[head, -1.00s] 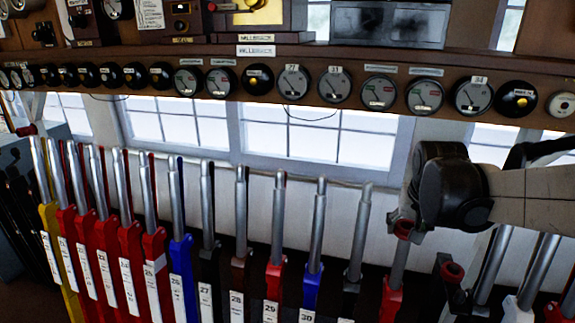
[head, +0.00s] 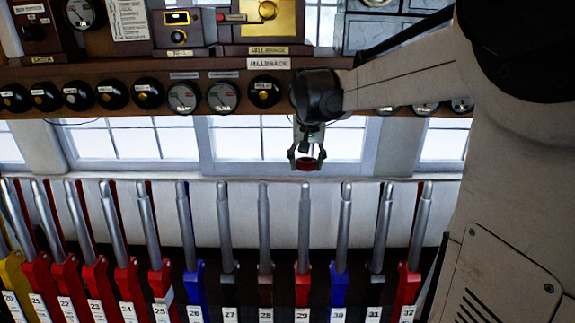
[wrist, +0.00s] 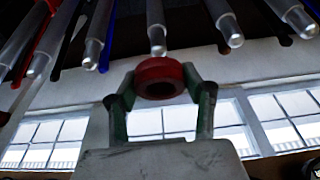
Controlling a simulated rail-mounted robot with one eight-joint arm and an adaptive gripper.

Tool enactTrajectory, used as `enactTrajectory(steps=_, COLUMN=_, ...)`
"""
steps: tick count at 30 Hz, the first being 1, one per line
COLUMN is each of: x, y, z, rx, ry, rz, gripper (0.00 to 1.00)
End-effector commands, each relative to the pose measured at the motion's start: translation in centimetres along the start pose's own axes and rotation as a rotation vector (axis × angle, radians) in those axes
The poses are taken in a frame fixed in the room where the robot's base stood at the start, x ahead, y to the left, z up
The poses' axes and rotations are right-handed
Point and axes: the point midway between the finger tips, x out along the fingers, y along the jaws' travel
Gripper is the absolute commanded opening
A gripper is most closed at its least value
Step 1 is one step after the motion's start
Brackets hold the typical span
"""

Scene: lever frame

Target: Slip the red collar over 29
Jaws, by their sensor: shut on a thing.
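My gripper (head: 306,158) is shut on the red collar (head: 306,166), a short ring. In the head view the collar hangs just above the tip of the red-based lever 29 (head: 304,225), with a small gap showing. In the wrist view the collar (wrist: 150,68) sits between the two fingers of my gripper (wrist: 162,84), its dark hole facing the camera. A silver lever tip (wrist: 156,38) shows just beyond the collar there, apart from it; its number cannot be read.
Brown lever 28 (head: 264,225) and blue lever 30 (head: 343,225) stand close on either side. More levers run left and right. A shelf of round dials (head: 222,97) and windows (head: 245,140) lie behind.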

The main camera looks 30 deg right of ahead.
Motion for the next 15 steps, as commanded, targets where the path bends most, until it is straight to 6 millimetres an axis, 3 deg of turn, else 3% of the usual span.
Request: enactTrajectory(steps=15, x=2.5, y=0.0, z=-0.7, rx=0.001, ry=-0.001, rz=0.0, gripper=0.21)
